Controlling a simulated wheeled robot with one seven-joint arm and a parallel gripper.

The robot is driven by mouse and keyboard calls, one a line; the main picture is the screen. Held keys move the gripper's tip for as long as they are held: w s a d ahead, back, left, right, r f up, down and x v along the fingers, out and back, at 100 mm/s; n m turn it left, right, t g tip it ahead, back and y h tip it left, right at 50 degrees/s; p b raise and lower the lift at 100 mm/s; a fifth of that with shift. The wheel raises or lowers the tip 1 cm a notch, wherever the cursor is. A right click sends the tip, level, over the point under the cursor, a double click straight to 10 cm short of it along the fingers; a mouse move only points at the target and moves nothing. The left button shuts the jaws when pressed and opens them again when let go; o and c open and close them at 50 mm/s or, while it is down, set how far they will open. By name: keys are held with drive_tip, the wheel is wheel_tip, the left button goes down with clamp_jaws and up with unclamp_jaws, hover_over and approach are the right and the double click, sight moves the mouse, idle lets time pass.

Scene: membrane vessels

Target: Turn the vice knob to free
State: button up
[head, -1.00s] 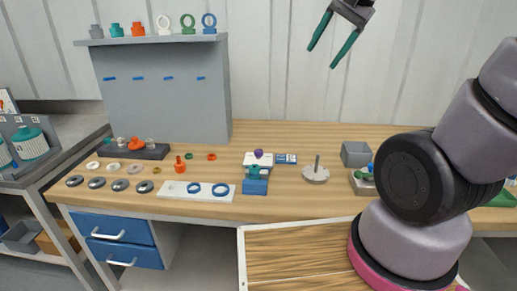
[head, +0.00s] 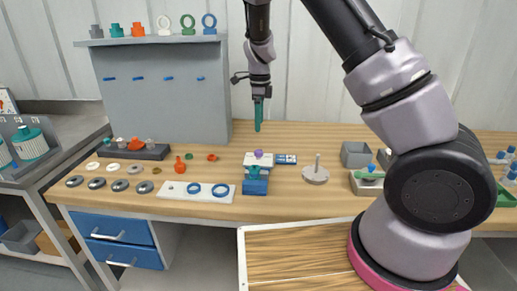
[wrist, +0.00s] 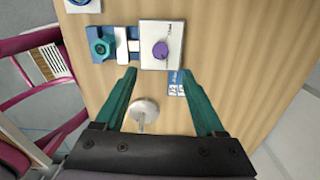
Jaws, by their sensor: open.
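The purple vice knob (head: 258,153) sits on a white plate (head: 249,160) behind the blue vice (head: 255,187) on the bench. In the wrist view the knob (wrist: 160,50) is round with a mark on it, and small lettering beside it is too small to read. A teal part (wrist: 101,47) sits in the blue vice (wrist: 92,32) to the left of the plate. My gripper (head: 257,128) points down above and behind the knob, apart from it. In the wrist view my gripper (wrist: 158,74) has its teal fingers spread and nothing between their tips.
A blue-and-white card (head: 286,159) lies right of the white plate. A round metal stand with an upright pin (head: 316,175) is further right. A white board with blue rings (head: 176,190) lies to the left. The bench behind the knob is clear.

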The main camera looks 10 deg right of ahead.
sight(258, 151)
wheel_tip(258, 151, down, 11)
drive_tip(key=shift+a+f, duration=0.1)
drive_tip(key=shift+f, duration=0.05)
idle(0.4)
clamp_jaws()
